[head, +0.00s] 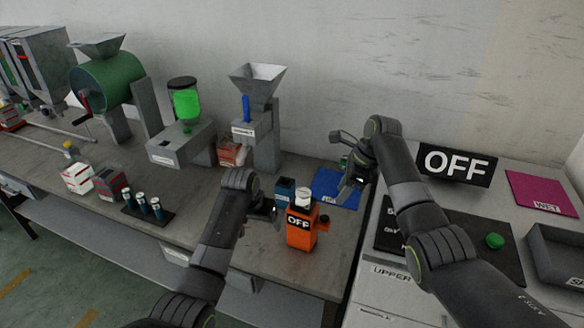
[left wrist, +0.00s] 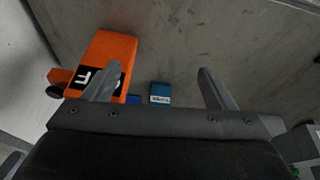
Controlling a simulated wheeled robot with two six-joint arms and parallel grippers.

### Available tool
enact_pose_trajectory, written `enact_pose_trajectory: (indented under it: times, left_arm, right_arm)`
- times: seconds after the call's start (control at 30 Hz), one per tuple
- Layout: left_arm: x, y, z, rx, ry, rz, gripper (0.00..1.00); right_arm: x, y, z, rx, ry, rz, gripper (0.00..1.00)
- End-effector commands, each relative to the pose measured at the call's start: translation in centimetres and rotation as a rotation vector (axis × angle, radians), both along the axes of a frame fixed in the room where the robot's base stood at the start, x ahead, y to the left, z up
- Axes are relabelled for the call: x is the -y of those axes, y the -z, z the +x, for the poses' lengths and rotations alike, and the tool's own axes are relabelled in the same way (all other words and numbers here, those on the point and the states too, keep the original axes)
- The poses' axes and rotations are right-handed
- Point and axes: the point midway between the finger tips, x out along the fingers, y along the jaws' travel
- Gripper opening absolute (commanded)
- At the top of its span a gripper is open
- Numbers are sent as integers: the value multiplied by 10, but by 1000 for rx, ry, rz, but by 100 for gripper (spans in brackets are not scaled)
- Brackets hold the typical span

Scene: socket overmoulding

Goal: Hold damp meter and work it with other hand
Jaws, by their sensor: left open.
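The damp meter, an orange boxy device (head: 301,236) with a black "OFF" label, a white top and a dark side knob, stands upright near the bench's front edge. My left gripper (head: 268,208) is open just left of it. In the left wrist view the orange meter (left wrist: 105,52) lies at the left finger, which overlaps its label. I cannot tell whether they touch. A small blue container (left wrist: 160,92) shows between the open fingers (left wrist: 160,85). My right gripper (head: 345,166) is raised behind and right of the meter, over a blue mat, with its fingers apart and empty.
The blue container (head: 285,188) stands close behind the meter. A blue mat (head: 335,188) lies to the right. A rack of vials (head: 148,210) and small boxes (head: 77,178) stand left. Hopper machines (head: 255,120) line the back. A black "OFF" sign (head: 457,165) stands right.

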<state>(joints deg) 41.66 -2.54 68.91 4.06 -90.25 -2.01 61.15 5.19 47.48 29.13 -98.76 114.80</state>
Motion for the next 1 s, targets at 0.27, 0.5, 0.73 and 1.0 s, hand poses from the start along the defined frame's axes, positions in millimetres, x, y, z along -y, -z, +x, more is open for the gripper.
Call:
enact_pose_trajectory:
  times: [0.27,0.5,0.73,1.0]
  left_arm:
    - [65,-133,10,55,106,-3,78]
    - [86,-180,3,69,146,6,78]
    - [90,-165,8,65,150,7,78]
    - [98,-117,27,65,148,9,78]
  right_arm:
    - [0,0,0,0,0,0,36]
    - [0,0,0,0,0,0,36]
    - [0,0,0,0,0,0,36]
    - [0,0,0,0,0,0,36]
